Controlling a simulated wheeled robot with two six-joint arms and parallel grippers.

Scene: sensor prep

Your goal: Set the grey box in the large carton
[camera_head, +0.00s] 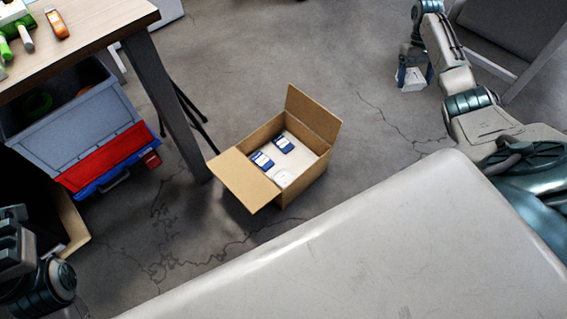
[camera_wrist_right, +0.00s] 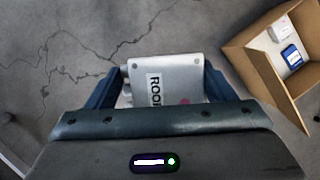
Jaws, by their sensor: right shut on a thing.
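The grey box (camera_wrist_right: 178,75), with a white label with black letters, is between the two dark fingers of my right gripper (camera_head: 412,72), which is shut on it. In the head view the grey box (camera_head: 412,84) shows as a small pale block at the upper right, held over the floor. The open large carton (camera_head: 308,181) stands on the floor in the middle of the head view, left of my right gripper. The carton (camera_wrist_right: 258,62) also shows at the right of the wrist view, apart from the box. My left gripper's fingers do not show clearly at the lower left.
The floor between my right gripper and the carton is clear.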

